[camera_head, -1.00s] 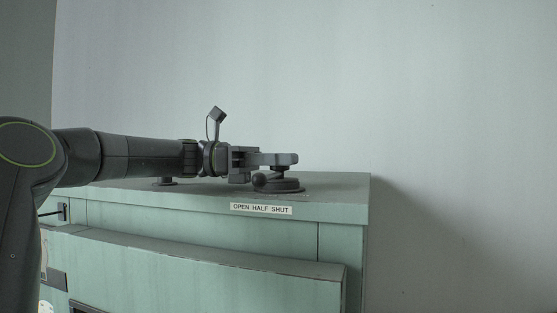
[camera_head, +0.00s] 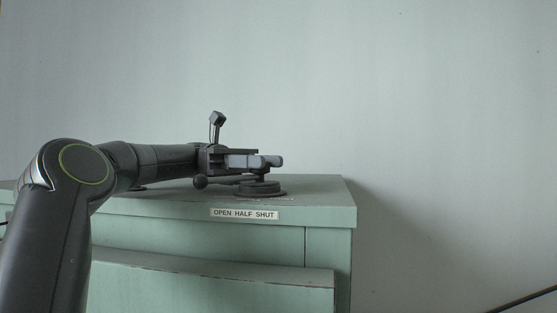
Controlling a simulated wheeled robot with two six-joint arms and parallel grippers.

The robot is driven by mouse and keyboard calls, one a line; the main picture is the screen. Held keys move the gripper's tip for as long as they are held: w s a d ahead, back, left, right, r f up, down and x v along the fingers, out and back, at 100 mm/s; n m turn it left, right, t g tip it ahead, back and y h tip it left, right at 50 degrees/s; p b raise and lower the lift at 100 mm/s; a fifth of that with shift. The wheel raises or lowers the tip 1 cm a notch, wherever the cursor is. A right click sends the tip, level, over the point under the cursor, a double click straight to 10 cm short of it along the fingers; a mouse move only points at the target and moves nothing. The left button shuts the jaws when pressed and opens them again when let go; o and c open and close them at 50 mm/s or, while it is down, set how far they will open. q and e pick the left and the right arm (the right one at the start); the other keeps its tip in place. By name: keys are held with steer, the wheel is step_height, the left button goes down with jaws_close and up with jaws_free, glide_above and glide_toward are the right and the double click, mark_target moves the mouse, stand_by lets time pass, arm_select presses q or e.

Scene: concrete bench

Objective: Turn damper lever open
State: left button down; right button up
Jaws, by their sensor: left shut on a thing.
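The damper lever (camera_head: 228,181) sits on top of a green cabinet, on a round dark base (camera_head: 260,190). Its ball knob (camera_head: 200,182) points left, beyond the OPEN end of the label (camera_head: 244,215) on the cabinet's front edge, which reads OPEN HALF SHUT. My left gripper (camera_head: 268,161) reaches in from the left, level, just above the base, and is shut on the lever near its pivot. The exact contact is partly hidden by the fingers. My right gripper is not in view.
The green cabinet (camera_head: 318,208) has a flat top that is clear right of the base, ending at a right edge. A plain pale wall (camera_head: 420,110) stands behind. A thin dark line (camera_head: 525,298) crosses the lower right corner.

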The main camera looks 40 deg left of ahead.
arm_select(q)
steer(key=shift+f+g, duration=0.1)
steer(key=shift+g, duration=0.2)
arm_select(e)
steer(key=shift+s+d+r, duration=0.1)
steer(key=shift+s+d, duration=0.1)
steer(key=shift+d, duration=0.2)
arm_select(q)
steer(key=c, duration=1.1)
jaws_free()
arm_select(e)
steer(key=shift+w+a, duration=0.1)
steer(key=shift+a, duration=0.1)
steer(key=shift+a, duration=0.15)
arm_select(q)
steer(key=shift+w+d, duration=0.1)
